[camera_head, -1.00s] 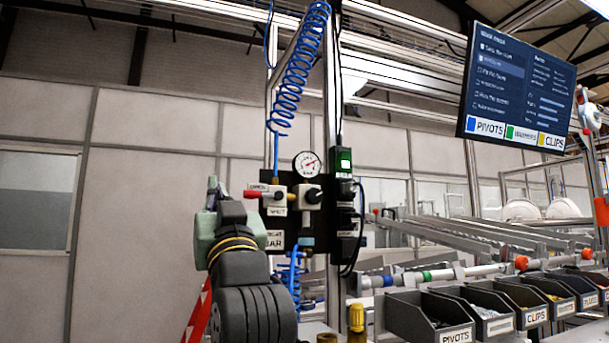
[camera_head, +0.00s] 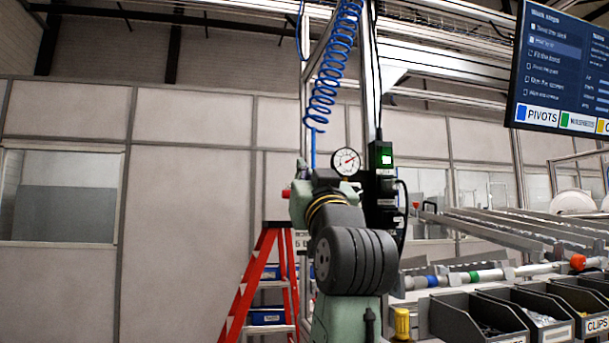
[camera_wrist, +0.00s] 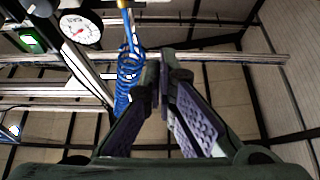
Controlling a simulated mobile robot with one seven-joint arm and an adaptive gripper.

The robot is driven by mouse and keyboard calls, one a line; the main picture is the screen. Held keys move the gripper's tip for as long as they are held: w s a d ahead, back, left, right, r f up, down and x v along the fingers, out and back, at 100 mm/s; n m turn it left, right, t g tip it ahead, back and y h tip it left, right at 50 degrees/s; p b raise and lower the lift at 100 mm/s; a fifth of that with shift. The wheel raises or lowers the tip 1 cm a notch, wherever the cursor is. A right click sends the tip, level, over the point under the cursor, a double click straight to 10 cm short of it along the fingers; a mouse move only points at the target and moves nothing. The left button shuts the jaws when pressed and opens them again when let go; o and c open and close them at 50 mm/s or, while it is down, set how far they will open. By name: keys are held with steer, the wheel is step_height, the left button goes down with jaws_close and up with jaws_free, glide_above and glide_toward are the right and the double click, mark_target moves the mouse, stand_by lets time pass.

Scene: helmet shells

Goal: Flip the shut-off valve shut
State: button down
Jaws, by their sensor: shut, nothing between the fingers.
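The shut-off valve sits on the dark air panel under the round pressure gauge (camera_head: 346,161). Only a small red piece, seemingly its handle (camera_head: 286,193), shows left of my arm; the rest is hidden behind my wrist. My gripper (camera_wrist: 165,70) is shut and empty in the wrist view, with its two dark fingers pointing up the picture. In the head view my own arm hides its fingers. The gauge also shows at the upper left of the wrist view (camera_wrist: 80,29). I see no valve handle there and cannot tell whether the fingers touch it.
A blue coiled hose (camera_head: 333,75) hangs above the panel; in the wrist view blue hose (camera_wrist: 128,80) passes close left of the fingers. A red stepladder (camera_head: 262,268) stands behind my arm. Part bins (camera_head: 480,318) and a rail rack (camera_head: 510,238) lie to the right.

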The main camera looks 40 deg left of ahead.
steer(key=p+x, duration=0.4)
steer(key=x, duration=0.4)
steer(key=shift+w+a+f, duration=0.1)
steer(key=shift+f, duration=0.9)
steer(key=shift+w+a+f, duration=0.1)
steer(key=shift+f, duration=0.95)
steer(key=shift+d+f, duration=0.1)
steer(key=shift+d, duration=0.05)
steer(key=shift+n+g+y, duration=0.3)
steer(key=shift+n, duration=0.1)
